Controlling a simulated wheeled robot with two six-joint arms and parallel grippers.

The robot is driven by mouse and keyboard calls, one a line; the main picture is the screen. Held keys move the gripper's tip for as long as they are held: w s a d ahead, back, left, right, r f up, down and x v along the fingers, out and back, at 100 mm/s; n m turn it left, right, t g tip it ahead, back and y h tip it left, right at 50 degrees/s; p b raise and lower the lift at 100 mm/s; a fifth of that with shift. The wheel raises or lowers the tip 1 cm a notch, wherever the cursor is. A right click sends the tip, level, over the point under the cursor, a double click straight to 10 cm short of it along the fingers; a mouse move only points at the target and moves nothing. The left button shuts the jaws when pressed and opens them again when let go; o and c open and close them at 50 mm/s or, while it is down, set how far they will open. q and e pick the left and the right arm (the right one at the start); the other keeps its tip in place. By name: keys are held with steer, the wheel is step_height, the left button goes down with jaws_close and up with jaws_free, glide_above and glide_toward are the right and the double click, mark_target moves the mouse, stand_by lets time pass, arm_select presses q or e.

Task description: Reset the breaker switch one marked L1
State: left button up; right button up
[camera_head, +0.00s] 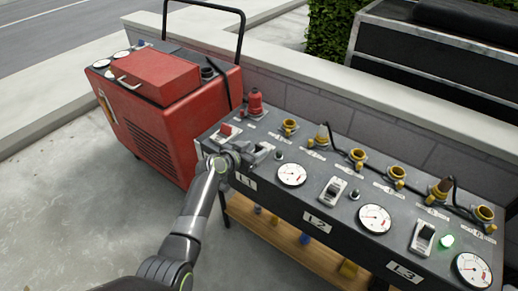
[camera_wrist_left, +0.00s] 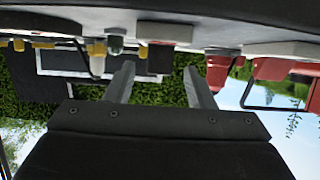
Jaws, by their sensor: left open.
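In the left wrist view, which looks upside down, a red piece that seems to be the rocker (camera_wrist_left: 156,58) shows beyond and between the parted fingers (camera_wrist_left: 160,78). I see no clear contact. The exact gap is hard to judge. My right gripper is out of view.
L2 switch (camera_head: 334,190) and L3 switch (camera_head: 423,236) lie to the right with round gauges. The lamp by L3 (camera_head: 447,241) glows green. A red plug (camera_head: 255,102) and several yellow sockets line the back. A red generator (camera_head: 165,95) stands left.

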mark_target(258, 148)
arm_select(q)
steer(key=shift+b+x, duration=0.55)
steer(key=shift+x, duration=1.25)
steer(key=c, duration=1)
